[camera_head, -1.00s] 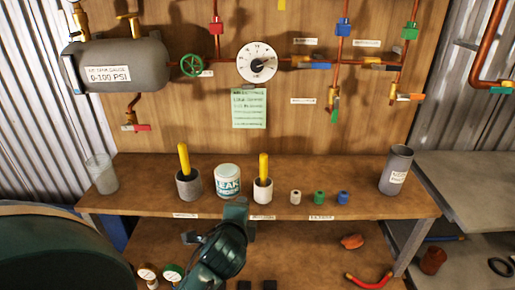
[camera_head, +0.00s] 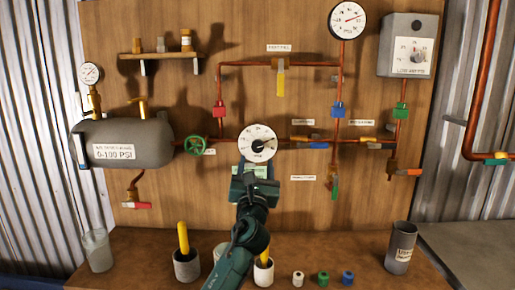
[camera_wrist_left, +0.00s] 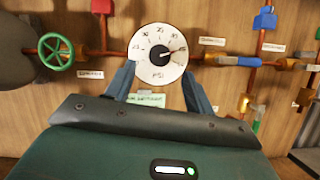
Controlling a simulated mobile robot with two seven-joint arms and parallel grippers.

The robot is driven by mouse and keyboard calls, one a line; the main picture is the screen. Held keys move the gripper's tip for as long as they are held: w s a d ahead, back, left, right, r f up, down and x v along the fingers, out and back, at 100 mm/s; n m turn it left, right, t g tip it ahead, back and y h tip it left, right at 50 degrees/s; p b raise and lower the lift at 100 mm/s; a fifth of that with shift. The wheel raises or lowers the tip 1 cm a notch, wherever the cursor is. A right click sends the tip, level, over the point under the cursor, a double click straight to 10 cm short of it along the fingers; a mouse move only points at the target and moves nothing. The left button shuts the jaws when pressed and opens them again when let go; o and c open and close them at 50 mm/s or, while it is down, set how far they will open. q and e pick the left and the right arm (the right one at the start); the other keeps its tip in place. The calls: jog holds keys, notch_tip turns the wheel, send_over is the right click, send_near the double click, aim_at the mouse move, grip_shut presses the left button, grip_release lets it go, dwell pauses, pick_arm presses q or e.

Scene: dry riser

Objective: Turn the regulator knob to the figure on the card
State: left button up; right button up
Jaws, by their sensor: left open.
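A round white dial marked PSI (camera_head: 256,141) is on the wooden board; I take it for the regulator knob. It is also in the left wrist view (camera_wrist_left: 160,48), with a dark pointer at its middle directed to the right. The exact figure is too small to be sure of. My left gripper (camera_head: 256,164) is open in front of the dial's lower part. In the left wrist view its fingers (camera_wrist_left: 159,70) stand apart at the dial's lower left and right. A green card (camera_wrist_left: 147,100) below the dial is mostly hidden by the gripper. My right gripper is out of view.
A green handwheel (camera_head: 198,146) is left of the dial, beside a grey tank (camera_head: 128,146). Copper pipes with coloured valves run to the right. A grey box (camera_head: 410,48) and a gauge (camera_head: 347,19) are above. Cups stand on the wooden bench (camera_head: 130,255).

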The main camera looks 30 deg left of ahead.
aim_at(258, 148)
pick_arm(q)
jog(key=x, duration=0.7)
jog(key=shift+c, duration=0.4)
jog(key=c, duration=0.9)
